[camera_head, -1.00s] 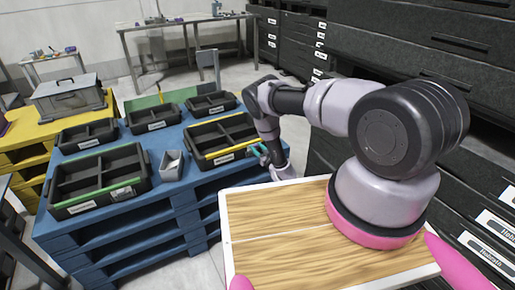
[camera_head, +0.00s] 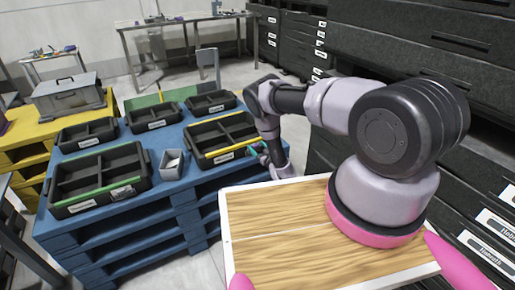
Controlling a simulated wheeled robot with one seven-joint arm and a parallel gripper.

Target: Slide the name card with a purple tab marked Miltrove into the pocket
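My gripper (camera_head: 257,150), with teal fingers, is at the front right corner of the black tray with a yellow front edge (camera_head: 222,157). It is too small in the view to tell whether the fingers are apart or hold anything. I cannot make out a name card with a purple tab or the word Miltrove. A pale label (camera_head: 222,159) shows on the front of the yellow-edged tray; whether it sits in a pocket is too small to tell. A small grey open bin (camera_head: 172,171) stands left of that tray, with pale contents I cannot identify.
The trays stand on a blue pallet stack (camera_head: 180,200). A green-edged tray (camera_head: 98,200) is at front left, with smaller trays (camera_head: 155,125) behind. A grey toolbox (camera_head: 68,98) is on a yellow pallet stack at left. Black drawer cabinets (camera_head: 420,55) rise at right.

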